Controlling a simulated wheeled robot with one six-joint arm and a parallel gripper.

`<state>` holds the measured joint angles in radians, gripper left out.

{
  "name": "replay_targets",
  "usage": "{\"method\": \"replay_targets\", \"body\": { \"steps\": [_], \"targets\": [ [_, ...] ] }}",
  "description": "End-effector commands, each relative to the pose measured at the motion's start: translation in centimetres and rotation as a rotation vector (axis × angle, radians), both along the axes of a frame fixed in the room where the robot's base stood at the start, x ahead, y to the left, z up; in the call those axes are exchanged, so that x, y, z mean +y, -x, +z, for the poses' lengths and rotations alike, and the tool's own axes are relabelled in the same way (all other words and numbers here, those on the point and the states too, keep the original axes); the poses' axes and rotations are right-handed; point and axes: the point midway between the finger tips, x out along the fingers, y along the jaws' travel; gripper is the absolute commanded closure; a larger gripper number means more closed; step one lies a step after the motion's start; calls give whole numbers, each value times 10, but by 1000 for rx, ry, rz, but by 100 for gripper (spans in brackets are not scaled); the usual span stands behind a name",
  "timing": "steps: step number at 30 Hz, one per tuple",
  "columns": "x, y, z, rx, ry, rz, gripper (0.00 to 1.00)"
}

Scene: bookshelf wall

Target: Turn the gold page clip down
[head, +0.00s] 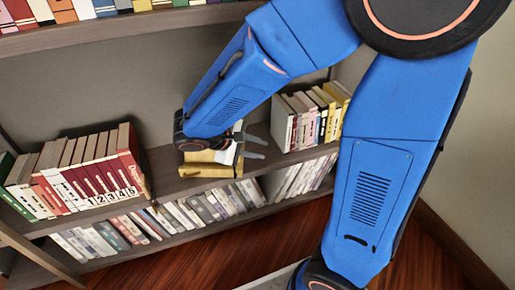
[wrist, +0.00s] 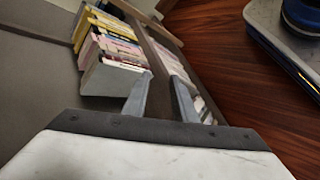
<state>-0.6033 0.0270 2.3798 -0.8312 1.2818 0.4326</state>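My gripper (head: 262,147) reaches to the middle of the shelf in the head view, its fingers pointing right. In the wrist view my gripper (wrist: 161,92) shows two grey fingers apart with nothing held between them. A gold-coloured piece (head: 205,171) lies just under and in front of the gripper body, on the shelf board. A white part shows beside it, close to the gripper's base. My arm covers much of this spot, so I cannot tell which part is the page clip or how it is turned. No gold clip shows in the wrist view.
Red and green books (head: 75,175) stand on the left of the shelf (head: 165,187). More books (head: 308,115) stand on the right, beyond the fingertips; these books also show in the wrist view (wrist: 112,55). A lower row of books (head: 205,210) stands below.

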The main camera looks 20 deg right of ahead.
Motion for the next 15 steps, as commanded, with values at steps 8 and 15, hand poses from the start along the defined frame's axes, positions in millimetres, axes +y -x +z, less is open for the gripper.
{"method": "replay_targets", "body": {
  "steps": [8, 15],
  "targets": [
    [3, -1, -1, 12, 8, 20, 20],
    [55, -16, -16, 198, 137, 319, 20]
  ]
}}
